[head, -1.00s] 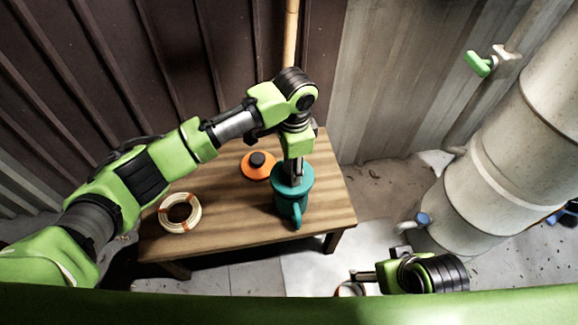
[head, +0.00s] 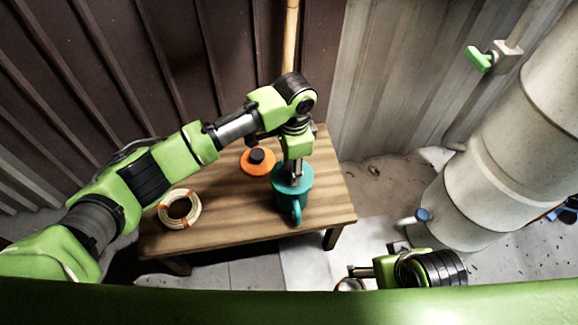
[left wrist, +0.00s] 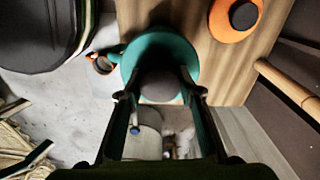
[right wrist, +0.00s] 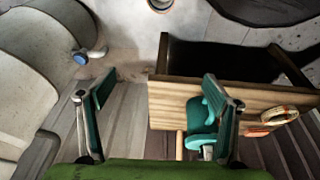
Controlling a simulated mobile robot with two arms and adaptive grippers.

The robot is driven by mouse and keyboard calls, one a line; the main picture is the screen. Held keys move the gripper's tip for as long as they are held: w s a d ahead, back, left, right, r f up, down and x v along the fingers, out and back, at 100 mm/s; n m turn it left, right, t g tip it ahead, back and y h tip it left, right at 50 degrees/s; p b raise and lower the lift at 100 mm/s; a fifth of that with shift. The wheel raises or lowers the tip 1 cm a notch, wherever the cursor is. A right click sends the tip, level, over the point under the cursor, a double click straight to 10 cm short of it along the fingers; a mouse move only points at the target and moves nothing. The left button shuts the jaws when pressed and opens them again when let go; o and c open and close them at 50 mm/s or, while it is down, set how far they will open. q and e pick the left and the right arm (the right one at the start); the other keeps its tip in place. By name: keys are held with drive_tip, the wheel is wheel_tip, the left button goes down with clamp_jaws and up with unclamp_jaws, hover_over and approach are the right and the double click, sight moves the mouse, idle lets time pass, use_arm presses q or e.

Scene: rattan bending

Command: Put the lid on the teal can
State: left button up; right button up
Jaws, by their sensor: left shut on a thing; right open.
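The teal can (head: 288,203) stands upright on the wooden table, its handle towards me. My left gripper (head: 295,180) points down over its top and is shut on the grey knob (left wrist: 160,86) of a teal lid (left wrist: 160,50). The lid lies over the can's mouth; whether it is fully seated I cannot tell, as the fingers hide part of it. In the right wrist view the can (right wrist: 199,112) is partly hidden behind a finger. My right gripper (right wrist: 160,90) is open and empty, in front of the table and away from the can.
An orange disc with a black knob (head: 257,162) lies behind the can on the table (head: 235,215). A coil of pale rattan (head: 165,217) lies at the table's left. A thick pale pipe (head: 460,200) stands to the right. The table right of the can is clear.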

drive_tip(key=shift+f, duration=0.1)
drive_tip(key=shift+d+f, duration=0.1)
drive_tip(key=shift+f, duration=0.35)
use_arm(q)
drive_tip(key=shift+f, duration=0.1)
drive_tip(key=shift+c, duration=0.2)
use_arm(e)
drive_tip(key=shift+w+f, duration=0.15)
drive_tip(key=shift+w, duration=0.05)
drive_tip(key=shift+w+f, duration=0.1)
drive_tip(key=shift+w, duration=0.15)
use_arm(q)
drive_tip(key=shift+p, duration=0.3)
use_arm(e)
drive_tip(key=shift+f, duration=0.25)
drive_tip(key=shift+f, duration=0.1)
use_arm(q)
drive_tip(key=shift+f, duration=0.1)
use_arm(e)
drive_tip(key=shift+a+f, duration=0.2)
drive_tip(key=shift+f, duration=0.15)
drive_tip(key=shift+f, duration=0.1)
